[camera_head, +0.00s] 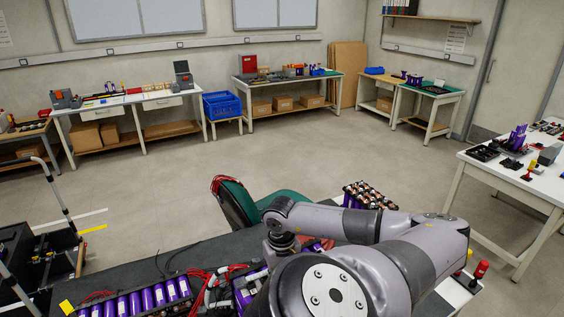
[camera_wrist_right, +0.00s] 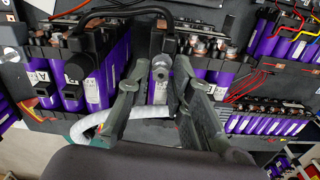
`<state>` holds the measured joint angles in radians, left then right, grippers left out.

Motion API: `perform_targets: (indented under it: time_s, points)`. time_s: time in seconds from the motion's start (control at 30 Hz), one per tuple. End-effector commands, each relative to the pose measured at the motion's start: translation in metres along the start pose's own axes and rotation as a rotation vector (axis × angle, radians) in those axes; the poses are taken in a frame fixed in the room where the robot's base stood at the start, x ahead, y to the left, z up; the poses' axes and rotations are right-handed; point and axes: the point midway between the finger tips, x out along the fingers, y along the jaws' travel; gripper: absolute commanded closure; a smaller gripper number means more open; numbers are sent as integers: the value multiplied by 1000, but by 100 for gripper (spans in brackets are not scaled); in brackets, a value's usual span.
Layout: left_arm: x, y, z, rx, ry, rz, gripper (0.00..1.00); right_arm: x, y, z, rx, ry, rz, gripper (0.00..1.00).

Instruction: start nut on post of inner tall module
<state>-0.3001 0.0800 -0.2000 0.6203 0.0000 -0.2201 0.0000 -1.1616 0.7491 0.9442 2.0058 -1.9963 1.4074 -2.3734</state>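In the right wrist view, purple battery modules with dark tops stand on a dark bench. One purple module (camera_wrist_right: 158,93) stands between the fingers of my right gripper (camera_wrist_right: 160,66). A small round silver metal piece (camera_wrist_right: 161,72) lies between the fingertips, over that module's dark top; I cannot tell whether it is a nut or a post end. The fingers are spread, with a gap on each side of it. Taller purple modules (camera_wrist_right: 74,92) stand to the left. In the head view my right arm covers this spot, and my left gripper is out of view.
A black cable (camera_wrist_right: 125,12) arches over the left modules, and a pale sleeve (camera_wrist_right: 92,124) curves near the left finger. Red wires (camera_wrist_right: 247,84) and a row of purple cells (camera_wrist_right: 265,120) lie to the right. The head view shows a green chair (camera_head: 240,203) behind the bench.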

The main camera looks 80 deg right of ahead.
Motion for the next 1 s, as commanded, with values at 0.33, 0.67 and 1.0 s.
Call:
perform_targets:
  time_s: [0.33,0.67,1.0]
  points:
    - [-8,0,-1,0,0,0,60,0,0,-1,-156,3,-1,80]
    - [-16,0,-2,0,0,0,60,-3,0,0,-153,3,0,80]
    - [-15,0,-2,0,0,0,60,-2,0,0,-153,3,0,90]
